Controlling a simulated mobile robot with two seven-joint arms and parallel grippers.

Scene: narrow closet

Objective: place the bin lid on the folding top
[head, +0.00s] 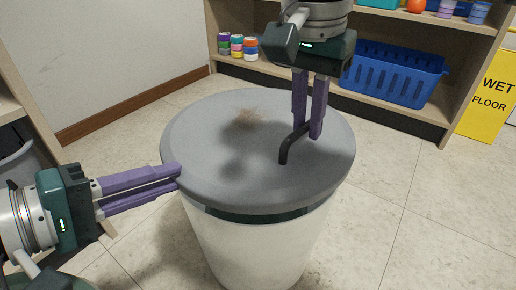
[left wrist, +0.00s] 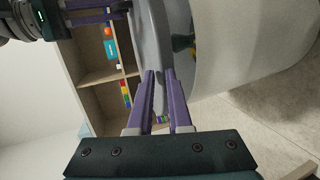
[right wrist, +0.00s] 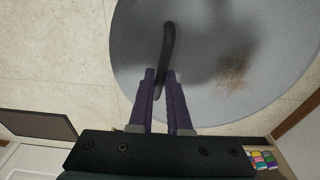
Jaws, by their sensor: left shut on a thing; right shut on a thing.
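The bin lid (head: 215,125) is a round grey disc with a brown smudge and a dark bent handle (head: 285,150). It is over the white bin (head: 255,245), with a dark green band showing under its front rim. In the left wrist view a gap shows between lid (left wrist: 152,40) and bin (left wrist: 240,50). My right gripper (head: 309,135) points down and is shut on the handle, also seen in the right wrist view (right wrist: 167,45). My left gripper (head: 178,172) is shut on the lid's left rim. I cannot pick out the folding top in any view.
A low shelf behind holds a blue basket (head: 395,75), stacked coloured rolls (head: 237,46) and an orange ball (head: 415,6). A yellow wet-floor sign (head: 490,100) stands at the right. Another shelf edge is at the left. Tiled floor (head: 420,200) right of the bin is clear.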

